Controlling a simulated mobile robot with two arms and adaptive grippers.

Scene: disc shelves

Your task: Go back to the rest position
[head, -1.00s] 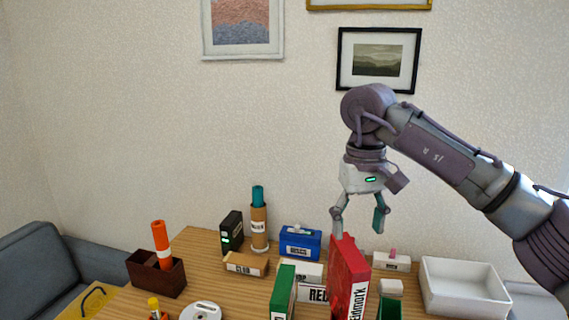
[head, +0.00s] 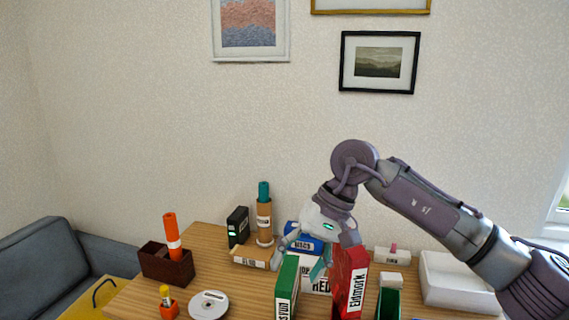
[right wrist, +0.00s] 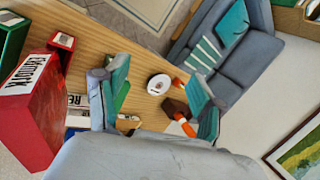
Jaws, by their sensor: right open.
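My right gripper (head: 299,258) is open over the table, between the green disc case (head: 287,286) and the red disc case (head: 350,280) in the head view. In the right wrist view its two teal-padded fingers (right wrist: 158,98) are spread apart with nothing held between them. The red case also shows in the right wrist view (right wrist: 40,110), left of the fingers. The gripper partly hides a blue box (head: 303,232) and a white box behind it. I cannot tell whether a finger touches a case. My left gripper is in no view.
The wooden table (head: 235,290) bears a dark holder (head: 165,265) with an orange tube, a white disc (head: 209,305), a black box (head: 237,227), a cork cylinder with a teal top (head: 264,217) and a white tray (head: 458,285) at right. Space above the table's left side is free.

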